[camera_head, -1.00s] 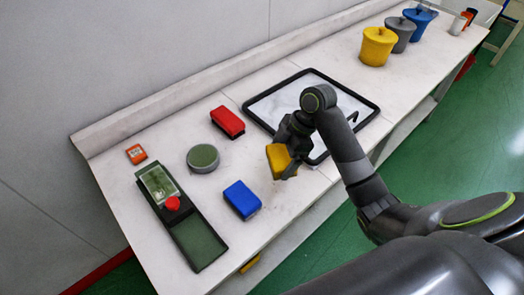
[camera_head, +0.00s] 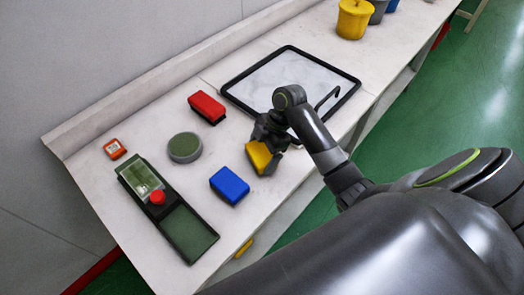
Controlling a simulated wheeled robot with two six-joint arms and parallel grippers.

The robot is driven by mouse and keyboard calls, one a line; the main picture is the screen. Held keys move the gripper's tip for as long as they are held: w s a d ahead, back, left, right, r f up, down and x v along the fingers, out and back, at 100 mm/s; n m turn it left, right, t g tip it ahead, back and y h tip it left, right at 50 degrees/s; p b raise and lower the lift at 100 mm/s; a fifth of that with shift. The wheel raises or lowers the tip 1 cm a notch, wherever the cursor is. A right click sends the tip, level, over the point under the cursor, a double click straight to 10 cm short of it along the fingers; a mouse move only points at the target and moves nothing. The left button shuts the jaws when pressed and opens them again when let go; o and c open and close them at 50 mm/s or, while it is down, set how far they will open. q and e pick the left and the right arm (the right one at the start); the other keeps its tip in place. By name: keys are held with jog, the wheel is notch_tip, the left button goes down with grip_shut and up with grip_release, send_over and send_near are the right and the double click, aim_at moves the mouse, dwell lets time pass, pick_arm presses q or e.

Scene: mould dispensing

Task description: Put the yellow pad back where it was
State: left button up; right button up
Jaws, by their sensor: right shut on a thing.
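The yellow pad (camera_head: 258,156) is a small block in my right gripper (camera_head: 268,146), which is shut on it. The pad is at the table's right-hand side, between the blue pad and the tray; I cannot tell whether it touches the table. The blue pad (camera_head: 229,186) lies on the white table a little below and left of it. The red pad (camera_head: 207,107) lies further up and left. My left gripper is not in view.
A black-rimmed tray (camera_head: 352,82) lies behind my right gripper. A round grey-green disc (camera_head: 185,148), an orange box (camera_head: 115,149) and a dark device with a red knob (camera_head: 158,197) stand at the left. A yellow lidded pot (camera_head: 353,20) stands at the back.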

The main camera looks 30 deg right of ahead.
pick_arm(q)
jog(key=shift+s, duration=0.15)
pick_arm(e)
jog(key=shift+f, duration=0.25)
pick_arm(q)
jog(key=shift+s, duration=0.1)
pick_arm(e)
jog(key=shift+f, duration=0.1)
jog(key=o, duration=0.7)
jog(key=shift+r, duration=0.2)
jog(key=shift+d+r, duration=0.2)
jog(key=shift+r, duration=0.1)
pick_arm(q)
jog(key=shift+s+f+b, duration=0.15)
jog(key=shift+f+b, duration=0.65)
jog(key=shift+b, duration=0.05)
pick_arm(e)
jog(key=v, duration=1.1)
jog(key=shift+r, duration=0.15)
